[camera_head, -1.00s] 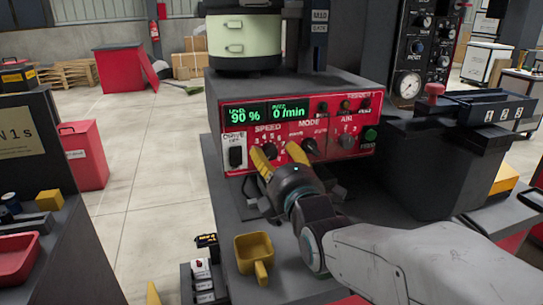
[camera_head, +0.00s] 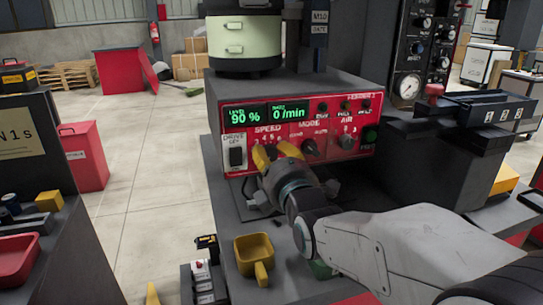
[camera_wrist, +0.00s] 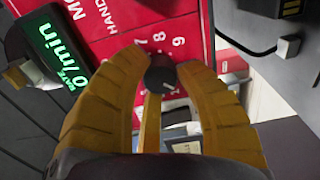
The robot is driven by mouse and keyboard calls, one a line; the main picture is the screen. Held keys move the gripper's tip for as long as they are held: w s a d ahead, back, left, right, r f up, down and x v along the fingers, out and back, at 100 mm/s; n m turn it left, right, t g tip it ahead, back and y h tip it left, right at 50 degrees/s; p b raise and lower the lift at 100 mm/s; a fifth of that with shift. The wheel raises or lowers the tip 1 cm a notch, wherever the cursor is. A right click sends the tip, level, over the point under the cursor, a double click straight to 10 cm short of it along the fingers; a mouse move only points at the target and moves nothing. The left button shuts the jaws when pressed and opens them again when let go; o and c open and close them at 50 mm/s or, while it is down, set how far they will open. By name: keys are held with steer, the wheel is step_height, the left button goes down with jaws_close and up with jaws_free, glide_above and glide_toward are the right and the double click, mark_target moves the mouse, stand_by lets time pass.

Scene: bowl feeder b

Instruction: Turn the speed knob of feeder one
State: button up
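The red front panel (camera_head: 345,115) of the feeder carries a SPEED dial at left, a MODE knob (camera_head: 309,147) in the middle and an AIR knob (camera_head: 346,142) at right. The green display (camera_head: 265,116) reads 90 % and 0/min. My gripper (camera_head: 266,152) is at the SPEED dial and hides its knob in the head view. In the wrist view the yellow fingers (camera_wrist: 163,68) close around the small black speed knob (camera_wrist: 160,75), one on each side, seemingly touching it. Numbers including 8 and 9 show beside the knob.
A white switch box (camera_head: 236,155) sits just left of the dial. A yellow scoop (camera_head: 255,254) lies on the dark bench below my arm. A dark tray unit (camera_head: 490,105) stands to the right. The cream bowl (camera_head: 243,42) is on top of the feeder.

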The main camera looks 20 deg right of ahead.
jaws_close()
steer(key=shift+m+b, duration=0.3)
steer(key=shift+b, duration=0.1)
steer(key=shift+f+m+b, duration=0.15)
steer(key=shift+m+b, duration=0.75)
steer(key=shift+b, duration=0.2)
steer(key=m+b, duration=0.4)
steer(key=shift+m, duration=0.3)
steer(key=m+b, duration=0.3)
steer(key=m, duration=0.2)
steer(key=m+b, duration=0.1)
steer(key=m, duration=0.1)
steer(key=m+b, duration=0.2)
steer(key=m, duration=0.1)
steer(key=shift+r+m, duration=0.25)
steer(key=shift+m, duration=0.05)
